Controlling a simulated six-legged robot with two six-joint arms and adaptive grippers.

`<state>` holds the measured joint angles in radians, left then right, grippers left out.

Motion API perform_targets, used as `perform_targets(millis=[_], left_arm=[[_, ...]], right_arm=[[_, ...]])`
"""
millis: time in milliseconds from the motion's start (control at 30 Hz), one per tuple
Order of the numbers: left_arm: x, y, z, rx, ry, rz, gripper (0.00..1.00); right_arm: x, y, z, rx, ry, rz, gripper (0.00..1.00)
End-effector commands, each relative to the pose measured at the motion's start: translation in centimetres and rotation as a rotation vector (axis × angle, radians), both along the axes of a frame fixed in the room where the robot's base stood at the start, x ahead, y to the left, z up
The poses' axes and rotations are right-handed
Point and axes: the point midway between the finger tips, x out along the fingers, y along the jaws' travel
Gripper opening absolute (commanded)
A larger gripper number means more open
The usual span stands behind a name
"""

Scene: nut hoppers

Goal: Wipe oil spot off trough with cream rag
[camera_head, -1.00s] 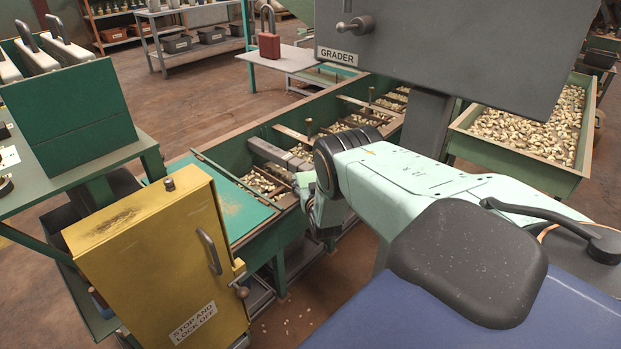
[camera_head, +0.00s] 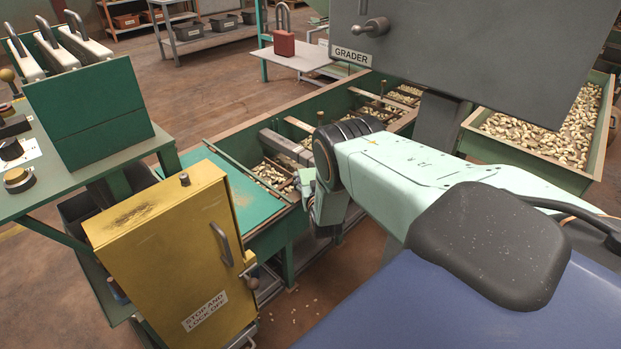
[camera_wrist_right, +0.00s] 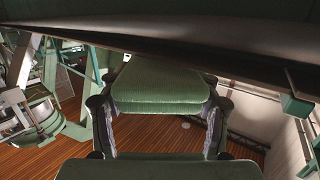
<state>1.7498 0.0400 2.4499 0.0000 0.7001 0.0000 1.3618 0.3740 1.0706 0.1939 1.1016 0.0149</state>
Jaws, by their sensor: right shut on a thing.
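The green trough (camera_head: 232,152) runs back through the middle of the head view, with nuts between its crossbars. My right arm reaches in from the right. My right gripper (camera_head: 308,190) is at the trough's near right side, largely hidden behind its wrist. In the right wrist view my green gripper parts (camera_wrist_right: 160,88) show above brown floor. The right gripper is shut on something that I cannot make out. I cannot clearly see the cream rag or the oil spot. My left gripper is out of view.
A yellow cabinet (camera_head: 170,265) with a brown stain on top stands at front left. A grey grader housing (camera_head: 450,45) overhangs the trough. A nut-filled hopper (camera_head: 588,160) is at right. A red padlock (camera_head: 284,43) stands on a small table (camera_head: 300,60).

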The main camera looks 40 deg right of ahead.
Motion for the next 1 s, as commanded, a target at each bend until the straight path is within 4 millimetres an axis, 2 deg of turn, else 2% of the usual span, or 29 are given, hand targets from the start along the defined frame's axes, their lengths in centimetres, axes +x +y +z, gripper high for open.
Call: perform_targets(millis=[33, 500, 833, 1000], left_arm=[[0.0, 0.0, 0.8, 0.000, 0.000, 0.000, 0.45], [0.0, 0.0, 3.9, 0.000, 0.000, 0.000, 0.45], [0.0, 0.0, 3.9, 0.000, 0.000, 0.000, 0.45], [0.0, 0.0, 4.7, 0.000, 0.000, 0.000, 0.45]], right_arm=[[0.0, 0.0, 0.9, 0.000, -0.002, 0.000, 0.27], [0.1, -0.1, 4.9, -0.002, -0.006, -0.001, 0.27], [0.1, -0.1, 4.9, -0.002, -0.006, -0.001, 0.27], [0.1, -0.1, 5.9, -0.002, -0.006, -0.001, 0.27]])
